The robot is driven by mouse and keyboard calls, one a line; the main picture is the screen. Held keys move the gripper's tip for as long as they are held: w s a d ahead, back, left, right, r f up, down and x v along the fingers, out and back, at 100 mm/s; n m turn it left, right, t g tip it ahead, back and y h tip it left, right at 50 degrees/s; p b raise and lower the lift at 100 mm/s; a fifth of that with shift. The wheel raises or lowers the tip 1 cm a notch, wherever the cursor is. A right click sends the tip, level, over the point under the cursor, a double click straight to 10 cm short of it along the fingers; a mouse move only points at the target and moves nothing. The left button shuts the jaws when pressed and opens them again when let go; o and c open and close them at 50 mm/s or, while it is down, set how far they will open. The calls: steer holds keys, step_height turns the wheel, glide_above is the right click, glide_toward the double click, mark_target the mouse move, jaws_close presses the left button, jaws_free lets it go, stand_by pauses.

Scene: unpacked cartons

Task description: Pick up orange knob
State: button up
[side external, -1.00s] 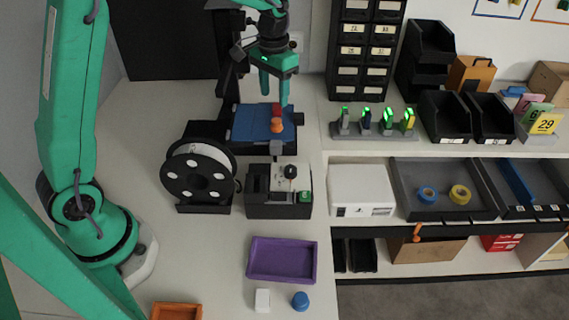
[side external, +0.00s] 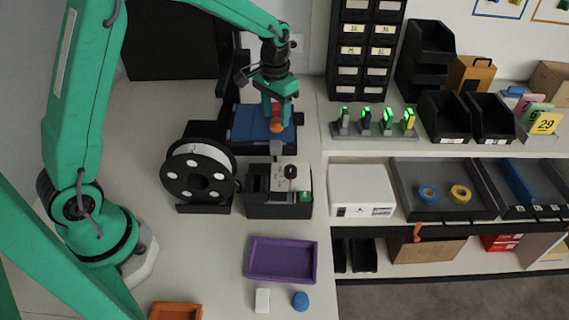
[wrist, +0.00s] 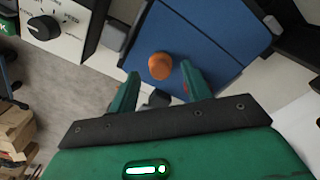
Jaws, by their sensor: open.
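The orange knob (side external: 276,126) stands on the blue plate (side external: 246,124) of a black machine at the back. In the wrist view the knob (wrist: 161,66) shows as a rounded orange top between the tips of my fingers, with space on both sides. My gripper (side external: 275,117) points down over the plate, open and empty. Its two green fingers (wrist: 160,71) also show in the wrist view. A red part shows between the fingers just above the knob in the side view. How far the fingertips reach down beside the knob is hard to tell.
A black spool (side external: 199,174) and a control box with a dial (side external: 291,171) stand in front of the plate. The machine's dark upright (side external: 230,75) rises close behind my gripper. A purple tray (side external: 282,260) lies nearer, with open tabletop to its left.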

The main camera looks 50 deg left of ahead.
steer(key=shift+f, duration=0.8)
steer(key=c, duration=1.1)
